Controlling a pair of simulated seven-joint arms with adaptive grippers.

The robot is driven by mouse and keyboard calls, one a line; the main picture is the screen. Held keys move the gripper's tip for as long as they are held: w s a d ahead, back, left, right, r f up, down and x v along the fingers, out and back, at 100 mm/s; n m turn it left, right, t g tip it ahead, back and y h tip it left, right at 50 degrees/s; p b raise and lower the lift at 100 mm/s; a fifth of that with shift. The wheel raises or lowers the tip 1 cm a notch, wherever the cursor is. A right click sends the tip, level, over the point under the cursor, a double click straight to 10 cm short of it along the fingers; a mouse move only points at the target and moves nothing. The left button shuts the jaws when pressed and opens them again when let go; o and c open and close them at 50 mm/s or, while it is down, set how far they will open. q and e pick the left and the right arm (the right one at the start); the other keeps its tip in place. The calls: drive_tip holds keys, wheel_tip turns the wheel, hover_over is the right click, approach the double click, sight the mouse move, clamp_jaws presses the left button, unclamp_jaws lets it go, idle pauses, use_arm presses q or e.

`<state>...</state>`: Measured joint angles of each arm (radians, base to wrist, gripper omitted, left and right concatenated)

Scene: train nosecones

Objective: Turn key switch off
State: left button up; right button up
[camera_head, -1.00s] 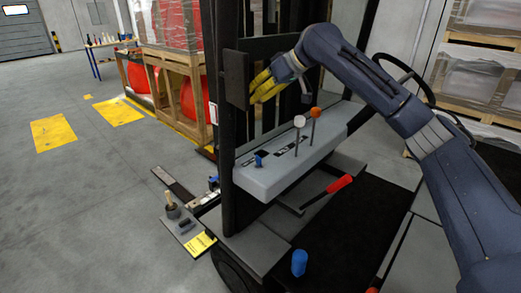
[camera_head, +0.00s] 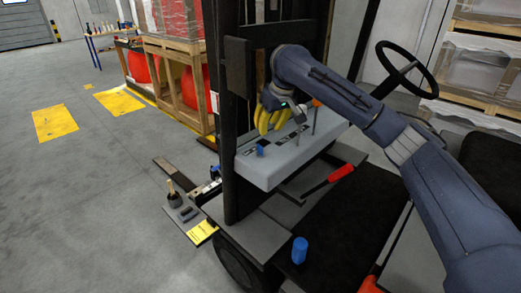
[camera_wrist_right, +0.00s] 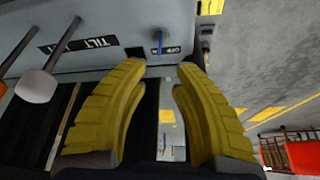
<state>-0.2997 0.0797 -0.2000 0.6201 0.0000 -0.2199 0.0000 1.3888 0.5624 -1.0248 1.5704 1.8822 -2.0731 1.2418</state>
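The key switch is a small blue key (camera_head: 261,149) on the left end of the light grey console (camera_head: 285,172), in front of the lift mast. In the right wrist view the blue key (camera_wrist_right: 159,40) stands out from the console face beside a small label that seems to read OFF. My right gripper (camera_head: 265,127) has yellow fingers and is above the console, close behind the key. In the wrist view my right gripper (camera_wrist_right: 165,72) is open and empty, its fingertips short of the key with a gap between. My left gripper is not in view.
A lever with an orange knob (camera_head: 316,103) stands on the console to the right of my gripper. In the wrist view a white-knobbed lever (camera_wrist_right: 37,85) is at left. A red-handled lever (camera_head: 340,173) is below the console, and a steering wheel (camera_head: 433,85) is at right.

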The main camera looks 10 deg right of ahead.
sight(261, 147)
drive_tip(key=x, duration=1.3)
clamp_jaws()
